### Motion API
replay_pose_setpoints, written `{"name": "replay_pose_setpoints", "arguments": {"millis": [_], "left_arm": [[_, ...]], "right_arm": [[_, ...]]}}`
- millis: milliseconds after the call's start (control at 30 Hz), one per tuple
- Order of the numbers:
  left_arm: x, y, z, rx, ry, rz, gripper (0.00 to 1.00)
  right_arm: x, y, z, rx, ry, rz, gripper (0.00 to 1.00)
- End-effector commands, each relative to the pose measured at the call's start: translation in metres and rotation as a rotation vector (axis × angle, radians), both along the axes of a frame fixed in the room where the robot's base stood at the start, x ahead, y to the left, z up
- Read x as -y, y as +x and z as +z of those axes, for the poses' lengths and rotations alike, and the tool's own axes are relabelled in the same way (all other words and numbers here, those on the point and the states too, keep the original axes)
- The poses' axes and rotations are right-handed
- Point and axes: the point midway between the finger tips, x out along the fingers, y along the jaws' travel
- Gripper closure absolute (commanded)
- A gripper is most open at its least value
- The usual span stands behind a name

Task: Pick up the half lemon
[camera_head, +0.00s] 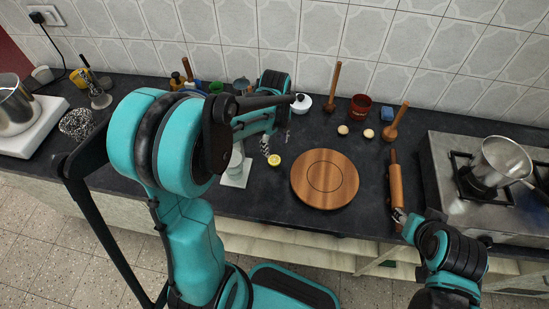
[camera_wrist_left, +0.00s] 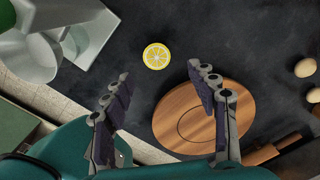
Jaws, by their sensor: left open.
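The half lemon (camera_head: 274,160) lies cut face up on the dark counter, left of the round wooden board. In the left wrist view the half lemon (camera_wrist_left: 156,56) shows as a yellow disc beyond the fingertips, lying between their lines. My left gripper (camera_head: 275,144) is open and empty, just behind the lemon in the head view; its two spread fingers show in the wrist view (camera_wrist_left: 158,80). It does not touch the lemon. My right gripper (camera_head: 399,215) is at the counter's front edge by the rolling pin, too small to read its jaws.
The round wooden board (camera_head: 340,164) lies right of the lemon, with the rolling pin (camera_head: 396,178) beyond it. A white stand with a pale cup (camera_head: 235,180) is close on the left. Two eggs (camera_head: 343,130) (camera_head: 368,133) lie behind the board. A stove (camera_head: 455,205) fills the right.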

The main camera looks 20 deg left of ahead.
Motion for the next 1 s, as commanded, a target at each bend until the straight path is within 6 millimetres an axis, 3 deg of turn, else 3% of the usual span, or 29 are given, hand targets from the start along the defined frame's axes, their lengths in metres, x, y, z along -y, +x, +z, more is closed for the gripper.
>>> {"name": "replay_pose_setpoints", "arguments": {"millis": [467, 700, 933, 967, 1000], "left_arm": [[-0.003, 0.001, -0.048, -0.023, -0.002, -0.081, 0.42], [-0.002, -0.002, -0.083, -0.023, -0.002, -0.08, 0.42], [-0.002, -0.002, -0.084, -0.023, -0.002, -0.08, 0.42], [-0.002, -0.002, -0.084, -0.023, -0.002, -0.08, 0.44], [-0.002, -0.002, -0.084, -0.023, -0.002, -0.08, 0.55]], "right_arm": [[0.0, 0.0, -0.018, 0.0, 0.0, 0.0, 0.6], [0.0, 0.0, -0.037, 0.0, 0.0, 0.0, 0.6], [0.0, 0.0, -0.035, 0.0, 0.0, 0.0, 0.6], [0.0, 0.0, -0.035, 0.0, 0.0, 0.0, 0.6], [0.0, 0.0, -0.035, 0.0, 0.0, 0.0, 0.6]]}}
